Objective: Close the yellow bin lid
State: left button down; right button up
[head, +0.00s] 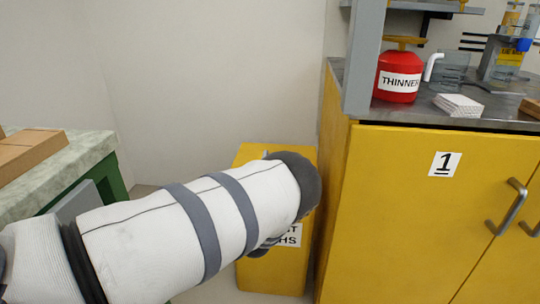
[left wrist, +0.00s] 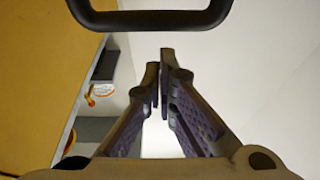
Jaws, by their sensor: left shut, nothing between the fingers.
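The yellow bin (head: 273,276) stands on the floor against the left side of the yellow cabinet, with a partly covered white label (head: 291,236) on its front. Its yellow upper part (head: 250,154) shows behind my left arm. The arm hides most of the middle, so I cannot tell how far the lid is open. My left arm reaches across in front of the bin, and its hand is mostly hidden behind the wrist in the head view. In the left wrist view my left gripper (left wrist: 161,75) is shut with nothing between its fingers. My right gripper is not in view.
The yellow cabinet (head: 410,220) stands close on the right, with a red thinner can (head: 398,78) and glassware on its top. A green bench with a pale top (head: 85,151) and brown blocks (head: 30,152) is at the left. A plain wall is behind.

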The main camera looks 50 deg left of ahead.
pick_arm(q)
jog(key=shift+s+d+f+b, duration=0.1)
jog(key=shift+f+b, duration=0.05)
jog(key=shift+f, duration=0.4)
jog(key=shift+s+d+f+b, duration=0.1)
jog(key=shift+f+b, duration=0.05)
jog(key=shift+f, duration=0.4)
jog(key=shift+s+d+f, duration=0.1)
jog(key=shift+s+f, duration=0.05)
jog(key=shift+f, duration=0.15)
